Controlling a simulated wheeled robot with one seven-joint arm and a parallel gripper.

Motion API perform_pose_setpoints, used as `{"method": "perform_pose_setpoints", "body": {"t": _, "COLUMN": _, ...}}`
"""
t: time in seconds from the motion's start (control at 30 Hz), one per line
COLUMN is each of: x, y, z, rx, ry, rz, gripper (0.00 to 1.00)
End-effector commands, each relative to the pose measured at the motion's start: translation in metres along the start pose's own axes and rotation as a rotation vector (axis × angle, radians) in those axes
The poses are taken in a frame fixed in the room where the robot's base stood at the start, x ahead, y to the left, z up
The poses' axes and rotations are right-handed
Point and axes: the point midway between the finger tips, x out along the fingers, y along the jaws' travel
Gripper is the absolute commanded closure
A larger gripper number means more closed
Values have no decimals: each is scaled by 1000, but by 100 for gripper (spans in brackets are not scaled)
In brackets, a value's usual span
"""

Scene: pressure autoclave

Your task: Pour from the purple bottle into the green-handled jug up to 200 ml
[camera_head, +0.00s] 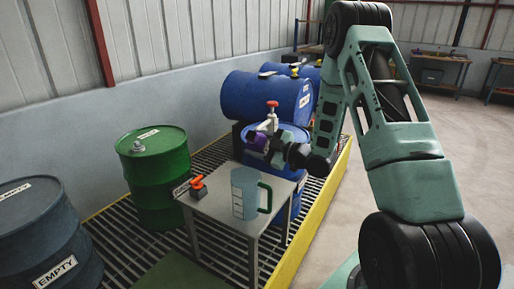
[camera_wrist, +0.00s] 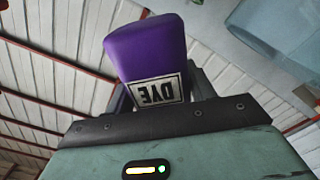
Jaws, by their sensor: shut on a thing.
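The purple bottle (camera_head: 257,143) is held above the grey metal table, above and slightly right of the jug in the head view. In the wrist view the purple bottle (camera_wrist: 147,50) fills the upper middle, with its "DYE" label upside down. My gripper (camera_head: 270,150) is shut on it. The pale blue jug (camera_head: 244,190) with a green handle on its right stands upright on the table. A pale translucent curved shape at the wrist view's top right looks like the jug (camera_wrist: 280,30). The bottle's mouth and the level in the jug cannot be made out.
The table (camera_head: 222,212) also holds an orange-red clamp-like item (camera_head: 197,187) at its left. A green drum (camera_head: 157,175) stands left, a dark "EMPTY" drum (camera_head: 45,235) farther left. A blue drum with a tap (camera_head: 268,97) lies behind my gripper.

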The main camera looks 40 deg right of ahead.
Motion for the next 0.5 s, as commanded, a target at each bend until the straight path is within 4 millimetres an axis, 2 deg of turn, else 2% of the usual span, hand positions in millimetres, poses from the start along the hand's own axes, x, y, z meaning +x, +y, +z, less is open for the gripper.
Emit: {"method": "perform_pose_setpoints", "body": {"t": 0.5, "x": 0, "y": 0, "z": 6, "rx": -138, "ry": 1, "rz": 1, "gripper": 77}}
